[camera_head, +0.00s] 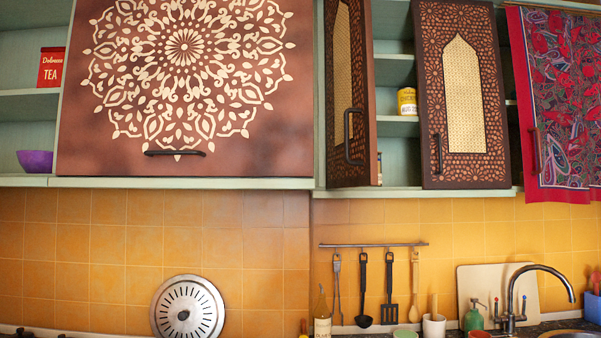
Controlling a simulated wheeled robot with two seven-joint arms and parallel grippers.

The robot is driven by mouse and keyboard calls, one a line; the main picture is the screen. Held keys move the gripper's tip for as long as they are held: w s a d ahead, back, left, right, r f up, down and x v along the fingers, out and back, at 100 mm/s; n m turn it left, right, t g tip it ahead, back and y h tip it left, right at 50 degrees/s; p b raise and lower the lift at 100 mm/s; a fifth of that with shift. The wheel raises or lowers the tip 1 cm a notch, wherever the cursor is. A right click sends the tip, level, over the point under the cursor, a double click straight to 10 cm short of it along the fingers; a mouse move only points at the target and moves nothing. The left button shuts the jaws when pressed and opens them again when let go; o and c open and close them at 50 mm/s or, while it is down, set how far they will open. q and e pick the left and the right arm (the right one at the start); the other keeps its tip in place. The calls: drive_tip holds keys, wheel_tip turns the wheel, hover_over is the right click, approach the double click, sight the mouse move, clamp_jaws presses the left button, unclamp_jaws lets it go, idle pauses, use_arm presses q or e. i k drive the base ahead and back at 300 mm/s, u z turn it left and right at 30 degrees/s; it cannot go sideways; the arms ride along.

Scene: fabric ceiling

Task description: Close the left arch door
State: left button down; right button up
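The left arch door (345,95) is a dark brown carved cabinet door with an arched lattice panel. It stands open, swung outward and seen at a steep angle, with a dark handle (348,138) near its right edge. The right arch door (462,95) has the same pattern and faces almost straight toward me; I cannot tell if it is fully shut. Between the two doors the green shelves (394,102) show, with a yellow can (407,102) on one. Neither of my grippers is in view.
A wide brown door with a cream mandala (185,80) is left of the arch doors. A patterned red cloth (562,100) hangs at the right. Below are a rail with utensils (374,245), a bottle (322,315) and a curved tap (530,285). No obstacle shows directly before the left arch door.

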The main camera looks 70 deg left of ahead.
sight(351, 121)
drive_tip(key=k, duration=0.25)
drive_tip(key=u, duration=1.25)
